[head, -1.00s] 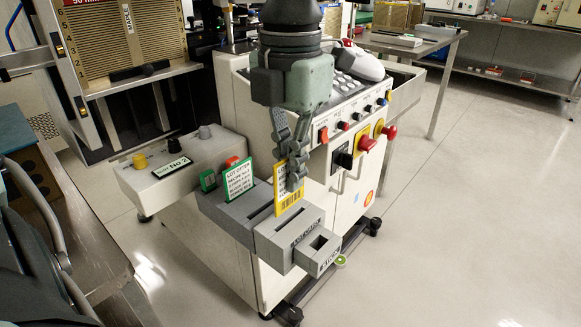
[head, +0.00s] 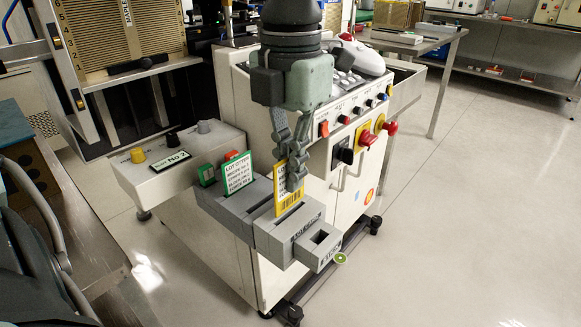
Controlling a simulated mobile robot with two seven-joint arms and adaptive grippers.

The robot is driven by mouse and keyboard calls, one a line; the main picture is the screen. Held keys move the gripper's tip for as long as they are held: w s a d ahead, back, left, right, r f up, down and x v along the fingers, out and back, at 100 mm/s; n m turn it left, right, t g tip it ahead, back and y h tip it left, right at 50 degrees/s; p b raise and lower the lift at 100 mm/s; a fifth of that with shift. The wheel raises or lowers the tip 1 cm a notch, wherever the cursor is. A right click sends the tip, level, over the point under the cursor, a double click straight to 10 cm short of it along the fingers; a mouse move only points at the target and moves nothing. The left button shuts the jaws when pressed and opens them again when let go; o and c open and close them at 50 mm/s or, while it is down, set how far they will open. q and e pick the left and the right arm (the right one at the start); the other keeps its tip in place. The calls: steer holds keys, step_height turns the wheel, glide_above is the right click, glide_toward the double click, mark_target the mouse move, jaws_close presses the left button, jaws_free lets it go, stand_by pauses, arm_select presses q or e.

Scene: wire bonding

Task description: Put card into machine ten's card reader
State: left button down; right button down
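My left gripper (head: 293,178) comes down from the top middle in the head view. It is shut on a yellow-edged white card (head: 291,199), held upright. The card's lower edge is at the long slot of the grey card reader (head: 262,229); I cannot tell whether it is inside the slot. A green-edged card (head: 237,173) stands in another slot of the grey block, to the left. The white machine (head: 345,195) carries the reader on its front. A label (head: 171,161) on its side box seems to read No 2. My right gripper is not in view.
The side box has yellow and grey knobs. Red and yellow emergency knobs (head: 367,139) stick out right of the gripper. A small square-holed grey block (head: 318,247) stands at the reader's front. The floor (head: 460,240) to the right is clear.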

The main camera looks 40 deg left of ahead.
mark_target(290, 206)
arm_select(q)
steer(key=shift+b, duration=0.9)
stand_by(1.5)
steer(key=shift+f+b, duration=2.55)
steer(key=shift+b, duration=0.1)
steer(key=c, duration=1.6)
jaws_free()
steer(key=shift+c, duration=0.2)
steer(key=shift+r, duration=0.15)
step_height(290, 206, up, 12)
